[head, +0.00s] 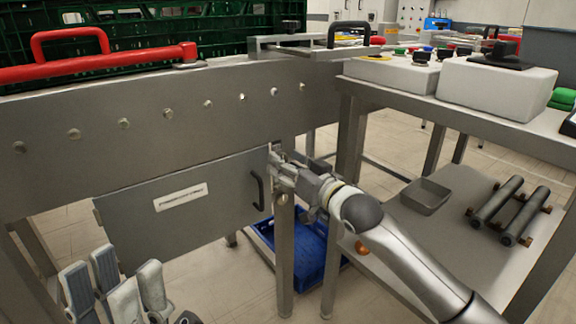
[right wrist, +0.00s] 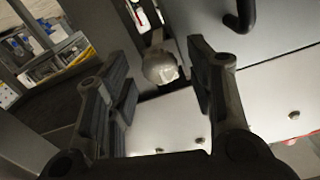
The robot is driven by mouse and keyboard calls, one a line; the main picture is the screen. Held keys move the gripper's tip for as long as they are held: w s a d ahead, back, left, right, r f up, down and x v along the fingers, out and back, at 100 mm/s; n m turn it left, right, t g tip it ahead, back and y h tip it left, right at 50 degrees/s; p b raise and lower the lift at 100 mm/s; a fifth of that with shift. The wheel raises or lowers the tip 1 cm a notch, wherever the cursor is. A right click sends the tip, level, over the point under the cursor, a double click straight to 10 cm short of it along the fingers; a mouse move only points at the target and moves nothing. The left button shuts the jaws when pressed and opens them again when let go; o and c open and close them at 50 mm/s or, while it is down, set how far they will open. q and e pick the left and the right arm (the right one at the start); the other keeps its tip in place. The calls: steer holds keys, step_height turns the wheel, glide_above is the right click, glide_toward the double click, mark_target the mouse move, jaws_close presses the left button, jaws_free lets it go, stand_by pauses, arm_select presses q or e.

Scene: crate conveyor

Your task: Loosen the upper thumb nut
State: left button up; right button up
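In the right wrist view a rounded, silvery thumb nut (right wrist: 160,66) sits at the end of a short stem, between the two dark fingers of my right gripper (right wrist: 160,80). The fingers stand apart, with gaps to the nut. In the head view my right gripper (head: 277,168) is at the top right corner of the grey hinged panel (head: 140,215), above its black handle (head: 257,190), and hides the nut there. My left gripper (head: 115,280) is at the bottom left, fingers spread and empty, in front of the panel.
A grey conveyor side beam (head: 150,115) with bolt heads runs above the panel. A red bar handle (head: 100,62) and green crate (head: 140,38) are on top. A blue crate (head: 300,255) lies below. A table (head: 520,125) stands at right, with a lower shelf (head: 430,250).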

steer(key=c, duration=0.9)
steer(key=shift+o, duration=0.2)
steer(key=shift+p, duration=0.3)
